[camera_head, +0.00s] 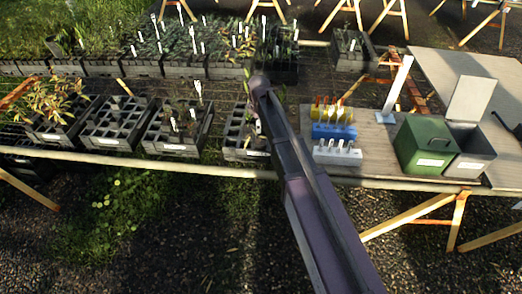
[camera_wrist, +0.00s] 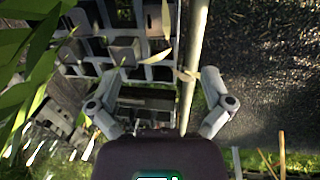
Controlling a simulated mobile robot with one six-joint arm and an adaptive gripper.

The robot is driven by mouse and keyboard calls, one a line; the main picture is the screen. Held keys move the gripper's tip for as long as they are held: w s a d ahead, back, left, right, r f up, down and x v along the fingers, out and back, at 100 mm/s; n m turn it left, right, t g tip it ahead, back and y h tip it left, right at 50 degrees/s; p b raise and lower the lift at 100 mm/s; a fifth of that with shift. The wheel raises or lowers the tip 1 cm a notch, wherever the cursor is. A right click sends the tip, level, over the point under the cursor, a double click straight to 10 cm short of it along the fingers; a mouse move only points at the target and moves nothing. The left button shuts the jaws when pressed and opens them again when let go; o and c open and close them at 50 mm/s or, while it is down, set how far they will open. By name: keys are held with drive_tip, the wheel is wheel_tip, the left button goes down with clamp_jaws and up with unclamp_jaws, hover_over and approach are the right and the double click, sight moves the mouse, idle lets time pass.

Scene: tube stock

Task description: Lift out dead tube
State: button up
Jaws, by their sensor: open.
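A black tube tray (camera_head: 231,153) with open square cells stands at the front of the bench, partly hidden behind my arm. In the wrist view, its pale grid (camera_wrist: 76,70) fills the upper left, with grey tubes in some cells. Dry, yellow-brown leaves (camera_wrist: 156,58) hang by a tube near the tray's edge. I cannot tell for sure that this tube is the dead one. My gripper (camera_wrist: 161,77) is open, its fingers spread above the tray's edge, with nothing held between them. In the head view, my arm hides most of the gripper.
Green leaves (camera_wrist: 28,65) crowd the wrist view's left side. A bench rail (camera_wrist: 194,50) runs beside the tray. Blue (camera_head: 334,132) and white (camera_head: 337,153) label racks, a green box (camera_head: 425,145) and a grey lidded bin (camera_head: 470,146) stand right of my arm.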

sight(261, 140)
drive_tip(key=shift+w+f+b, duration=0.2)
drive_tip(key=shift+f+b, duration=0.9)
drive_tip(key=shift+f, duration=0.1)
drive_tip(key=shift+w+f+b, duration=0.2)
drive_tip(key=shift+f+b, duration=0.85)
drive_tip(key=shift+f, duration=0.1)
drive_tip(key=shift+w+f+b, duration=0.2)
drive_tip(key=shift+f+b, duration=0.9)
drive_tip(key=shift+f, duration=0.1)
drive_tip(key=shift+w+d+f+b, duration=0.1)
drive_tip(key=shift+w+f+b, duration=0.1)
drive_tip(key=shift+f+b, duration=1.1)
drive_tip(key=shift+w+f+b, duration=0.2)
drive_tip(key=shift+f+b, duration=1.05)
drive_tip(key=c, duration=1.2)
drive_tip(key=shift+r, duration=0.2)
wheel_tip(261, 140, up, 11)
drive_tip(key=s+p, duration=0.2)
drive_tip(key=p, duration=1)
drive_tip(key=d, duration=1.4)
drive_tip(key=shift+s+r, duration=0.2)
drive_tip(key=shift+r, duration=0.05)
